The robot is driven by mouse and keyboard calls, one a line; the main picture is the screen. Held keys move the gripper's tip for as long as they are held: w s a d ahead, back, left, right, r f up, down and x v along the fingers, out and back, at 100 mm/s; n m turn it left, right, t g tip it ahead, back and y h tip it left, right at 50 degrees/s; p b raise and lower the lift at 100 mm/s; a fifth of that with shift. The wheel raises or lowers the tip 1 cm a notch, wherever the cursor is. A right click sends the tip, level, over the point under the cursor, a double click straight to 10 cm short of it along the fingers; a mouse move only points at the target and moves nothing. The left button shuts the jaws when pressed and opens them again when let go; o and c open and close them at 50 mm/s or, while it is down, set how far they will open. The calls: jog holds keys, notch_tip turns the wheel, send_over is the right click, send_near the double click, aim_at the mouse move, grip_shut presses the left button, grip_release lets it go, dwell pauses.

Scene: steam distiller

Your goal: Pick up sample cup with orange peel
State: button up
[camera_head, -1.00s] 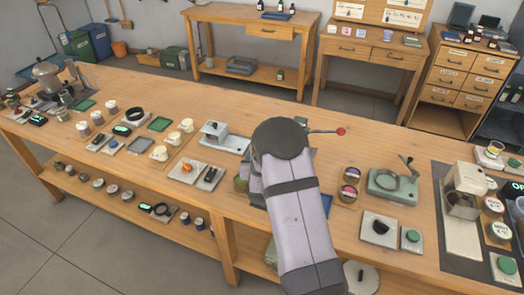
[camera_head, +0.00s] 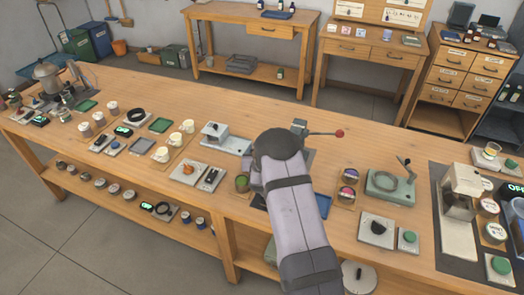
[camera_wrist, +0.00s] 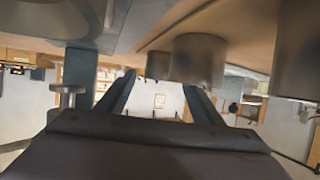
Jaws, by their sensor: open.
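Small open jars stand near the middle of the workbench in the head view. I cannot tell for sure which holds orange peel. In the wrist view the bench is at the top, with a blurred cylindrical cup (camera_wrist: 199,58) and a smaller one (camera_wrist: 158,64) near my right finger. My gripper (camera_wrist: 160,92) is open, with nothing between its fingers. My arm hides it in the head view.
A blue tray (camera_head: 318,207) lies beside my arm. A lever with a red knob (camera_head: 339,133) sticks out behind it. A green press-like device (camera_head: 390,187) stands right of the jars. A white plate (camera_head: 184,176) with an orange object is at left. The bench's back strip is clear.

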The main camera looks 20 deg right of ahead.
jog(key=shift+w, duration=0.1)
jog(key=c, duration=1.2)
jog(key=shift+r, duration=0.25)
